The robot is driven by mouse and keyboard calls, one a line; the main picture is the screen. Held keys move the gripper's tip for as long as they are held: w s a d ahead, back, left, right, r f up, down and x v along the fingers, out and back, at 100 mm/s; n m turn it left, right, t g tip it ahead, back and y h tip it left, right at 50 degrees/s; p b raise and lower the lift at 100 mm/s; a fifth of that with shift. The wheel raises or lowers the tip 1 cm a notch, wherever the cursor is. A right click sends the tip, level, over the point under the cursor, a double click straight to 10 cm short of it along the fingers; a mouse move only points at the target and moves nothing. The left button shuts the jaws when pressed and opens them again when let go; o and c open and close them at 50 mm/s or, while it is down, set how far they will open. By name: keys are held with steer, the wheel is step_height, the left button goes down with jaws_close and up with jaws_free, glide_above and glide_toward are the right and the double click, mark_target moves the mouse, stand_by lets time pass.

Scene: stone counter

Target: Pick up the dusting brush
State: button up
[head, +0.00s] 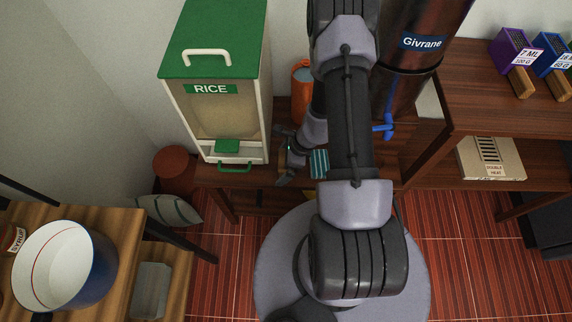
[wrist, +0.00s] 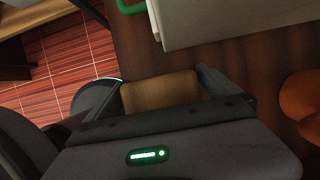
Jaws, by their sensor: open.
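My gripper (head: 284,158) is low over the dark wooden shelf, just right of the rice dispenser, with its jaws apart. In the wrist view, a flat light-brown wooden piece (wrist: 160,92) lies between the two open fingers. It looks like part of the dusting brush, but its bristles do not show and I cannot tell for sure. The fingers are on either side of it; whether they touch it is unclear. In the head view my arm and gripper hide most of this spot.
The rice dispenser (head: 212,85) stands close left of my gripper. An orange vessel (head: 301,92) is behind it. A teal striped item (head: 319,163) lies just to the right. A large dark Givrane container (head: 405,60) with a blue tap stands farther right.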

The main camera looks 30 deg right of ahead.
steer(key=c, duration=1.3)
steer(key=shift+c, duration=0.2)
steer(key=shift+r, duration=0.1)
